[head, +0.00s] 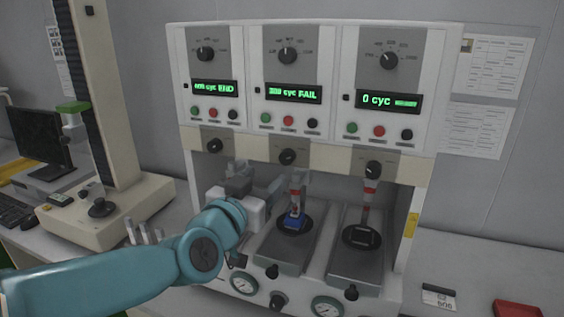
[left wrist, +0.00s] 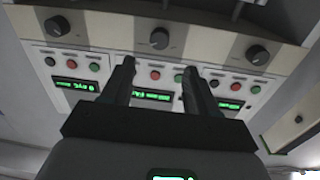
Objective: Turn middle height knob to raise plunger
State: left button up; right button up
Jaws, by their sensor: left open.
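The test machine has three stations. The middle height knob (head: 287,157) is a black dial on the grey strip below the middle panel, whose display (head: 293,93) ends in FAIL. The middle plunger (head: 297,185) hangs below it, with a blue piece (head: 294,217) under it. My left gripper (head: 258,178) is below and left of the knob, open and empty. In the left wrist view, which shows the panel upside down, the middle knob (left wrist: 159,38) lies beyond the gap between the open fingers (left wrist: 160,66), apart from them. My right gripper is out of view.
Height knobs also sit at left (head: 214,146) and right (head: 373,169). The right plunger (head: 370,190) stands over a black disc (head: 361,236). My left arm hides the left bay. A beige column instrument (head: 110,205) stands at left. A red tray (head: 517,309) lies at right.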

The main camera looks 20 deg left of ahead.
aim_at(285, 159)
pick_arm(q)
jog(key=w, duration=0.3)
jog(key=w+p, duration=0.1)
jog(key=w, duration=0.2)
jog(key=w+d, duration=0.1)
jog(key=w, duration=0.2)
jog(key=shift+w+p, duration=0.1)
jog(key=shift+p, duration=0.2)
jog(key=shift+c, duration=0.2)
jog(key=c, duration=1)
